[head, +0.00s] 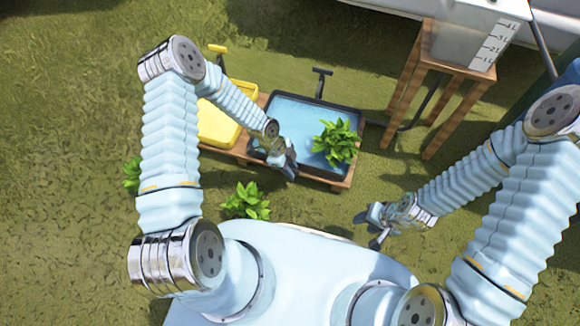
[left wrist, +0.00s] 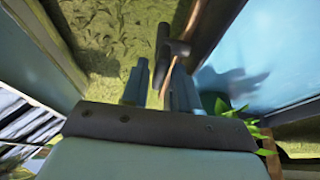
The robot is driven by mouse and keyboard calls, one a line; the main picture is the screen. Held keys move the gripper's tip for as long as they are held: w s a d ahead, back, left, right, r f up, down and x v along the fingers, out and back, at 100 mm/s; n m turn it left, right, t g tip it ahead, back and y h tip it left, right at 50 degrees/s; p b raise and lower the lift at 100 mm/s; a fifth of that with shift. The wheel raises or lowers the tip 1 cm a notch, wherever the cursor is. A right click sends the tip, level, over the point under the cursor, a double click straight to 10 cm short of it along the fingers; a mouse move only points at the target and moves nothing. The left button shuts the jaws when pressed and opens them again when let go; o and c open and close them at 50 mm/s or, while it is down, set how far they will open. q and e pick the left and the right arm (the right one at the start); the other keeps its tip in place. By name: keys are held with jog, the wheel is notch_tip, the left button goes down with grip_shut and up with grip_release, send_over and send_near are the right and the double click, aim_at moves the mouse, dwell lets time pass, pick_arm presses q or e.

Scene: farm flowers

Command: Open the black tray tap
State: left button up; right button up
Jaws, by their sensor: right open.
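The black tray (head: 263,101) holds blue water and sits on a low wooden stand. A black T-shaped handle (head: 322,74) rises at its back edge. My left gripper (head: 287,166) is at the tray's front left edge. In the left wrist view its two fingers (left wrist: 160,85) stand apart. A dark T-shaped piece (left wrist: 164,45), which looks like a tap, lies just ahead of and between the fingertips, beside the tray wall; I cannot tell whether they touch it. The head view hides this piece. My right gripper (head: 368,222) is open and empty, over the grass, right of the stand.
A leafy plant (head: 337,142) stands in the tray's right side. A yellow tray (head: 216,125) with a yellow handle (head: 217,49) adjoins on the left. Another plant (head: 246,202) is in front. A wooden stand (head: 453,57) with a graduated tank (head: 470,30) stands at right.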

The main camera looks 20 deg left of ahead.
pick_arm(q)
grip_shut()
jog(key=shift+n, duration=0.3)
jog(key=n+t+b, duration=0.1)
jog(key=n, duration=0.1)
jog(key=n+b, duration=0.1)
jog(key=shift+s+f+n+t+b, duration=0.15)
jog(key=shift+n+t+b, duration=0.15)
jog(key=shift+n+t, duration=0.1)
jog(key=n+t+b, duration=0.1)
jog(key=n, duration=0.1)
jog(key=n+y+b, duration=0.1)
jog(key=n, duration=0.2)
jog(key=shift+s+d+t+b, duration=0.1)
jog(key=shift+t+b, duration=0.3)
jog(key=n+y+b, duration=0.1)
jog(key=n, duration=0.3)
jog(key=shift+d+t, duration=0.1)
jog(key=shift+t, duration=0.3)
jog(key=shift+s+n+y, duration=0.1)
jog(key=shift+n+y, duration=1)
jog(key=shift+n, duration=1.2)
